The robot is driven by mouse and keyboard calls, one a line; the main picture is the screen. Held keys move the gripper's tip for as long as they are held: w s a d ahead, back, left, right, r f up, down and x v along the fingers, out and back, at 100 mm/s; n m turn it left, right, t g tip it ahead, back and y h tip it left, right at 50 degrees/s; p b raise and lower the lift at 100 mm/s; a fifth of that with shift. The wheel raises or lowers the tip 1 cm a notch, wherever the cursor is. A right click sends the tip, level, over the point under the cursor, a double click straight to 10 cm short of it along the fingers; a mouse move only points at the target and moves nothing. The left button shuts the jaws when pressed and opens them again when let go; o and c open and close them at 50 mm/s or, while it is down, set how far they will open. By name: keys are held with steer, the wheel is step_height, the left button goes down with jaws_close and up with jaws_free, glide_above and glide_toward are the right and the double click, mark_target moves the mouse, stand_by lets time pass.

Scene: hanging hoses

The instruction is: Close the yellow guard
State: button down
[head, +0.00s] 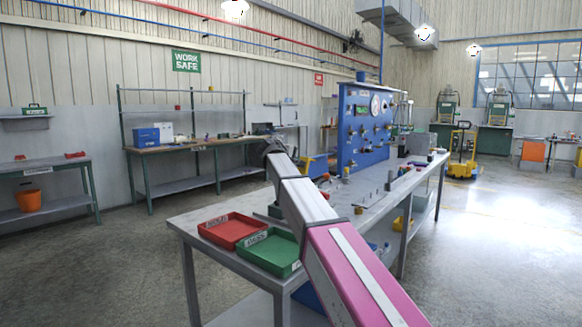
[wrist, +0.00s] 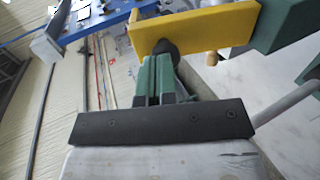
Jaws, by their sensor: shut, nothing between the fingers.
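The yellow guard (wrist: 190,28) shows in the wrist view as a flat yellow plate across the top middle. A small brownish peg (wrist: 212,58) sticks out below it on the right. A dark round part is at its lower edge, just beyond my fingertips. My gripper (wrist: 157,66) has green fingers, shut together with nothing between them, close to the guard's lower edge. I cannot tell whether they touch it. In the head view my arm crosses the bench, and I cannot clearly make out my fingers or the guard there.
A blue panel (head: 366,125) with gauges and knobs stands on the grey bench (head: 345,205). A red tray (head: 234,230) and a green tray (head: 268,252) sit at the bench's near left end. In the wrist view a green block (wrist: 284,25) adjoins the yellow plate's right end.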

mark_target(305, 158)
steer(key=w+d+g+y, duration=0.1)
steer(key=w, duration=0.1)
steer(key=w+d+g+y, duration=0.1)
steer(key=g, duration=0.1)
steer(key=w+d+g+y, duration=0.2)
steer(key=shift+w+d, duration=0.1)
steer(key=shift+w, duration=0.25)
steer(key=shift+w+d+f+g+y, duration=0.4)
steer(key=shift+w+d+g+y, duration=0.1)
steer(key=shift+w+g, duration=0.1)
steer(key=shift+w+d+f+g, duration=0.15)
steer(key=shift+f+g, duration=0.1)
steer(key=shift+g, duration=0.05)
steer(key=shift+w+d+f, duration=0.45)
steer(key=shift+w+f, duration=0.05)
steer(key=shift+f, duration=0.2)
steer(key=shift+w+d+f, duration=0.4)
steer(key=shift+w+f, duration=0.15)
steer(key=shift+f, duration=0.15)
steer(key=shift+w+d+f, duration=0.45)
steer(key=shift+w+f, duration=0.05)
steer(key=shift+f, duration=0.2)
steer(key=shift+f, duration=0.1)
